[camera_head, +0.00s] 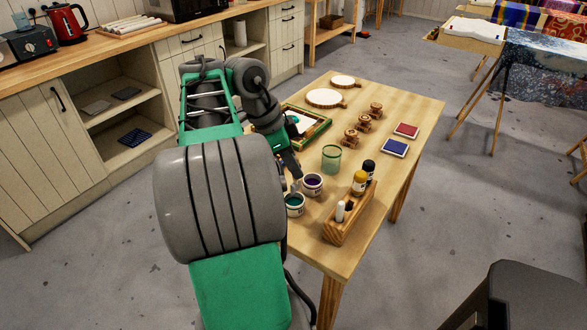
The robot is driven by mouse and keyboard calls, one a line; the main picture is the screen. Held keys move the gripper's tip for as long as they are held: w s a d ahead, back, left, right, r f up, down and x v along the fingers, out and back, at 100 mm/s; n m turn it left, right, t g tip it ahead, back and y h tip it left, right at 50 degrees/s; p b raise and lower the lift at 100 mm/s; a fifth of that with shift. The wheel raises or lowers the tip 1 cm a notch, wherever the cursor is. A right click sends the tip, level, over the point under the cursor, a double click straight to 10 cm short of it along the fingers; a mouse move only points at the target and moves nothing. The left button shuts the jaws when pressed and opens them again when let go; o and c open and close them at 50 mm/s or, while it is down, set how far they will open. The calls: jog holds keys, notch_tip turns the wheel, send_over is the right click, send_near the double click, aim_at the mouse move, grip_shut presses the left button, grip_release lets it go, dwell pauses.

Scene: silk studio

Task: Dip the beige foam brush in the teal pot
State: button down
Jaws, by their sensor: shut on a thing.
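The teal pot (295,206) is a small white-sided pot with teal paint inside, near the table's left front edge. My gripper (291,172) is above and just behind it, pointing down and shut on a slim thing that I take for the beige foam brush. The brush is mostly hidden by my gripper and too small to make out. I cannot tell whether its tip is inside the pot or only above it. My arm covers the table's left edge beside the pot.
A purple pot (313,185) stands close behind the teal one. A wooden caddy (340,228) with bottles is to the right, and a green glass (331,158) is behind. A framed screen (318,132), wooden stamps (364,123) and red and blue pads lie farther back. The table's right side (405,175) is clear.

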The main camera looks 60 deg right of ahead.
jog(key=shift+f+b, duration=2.8)
jog(key=shift+f, duration=0.25)
notch_tip(320, 180, up, 7)
jog(key=p, duration=0.7)
jog(key=shift+f, duration=0.15)
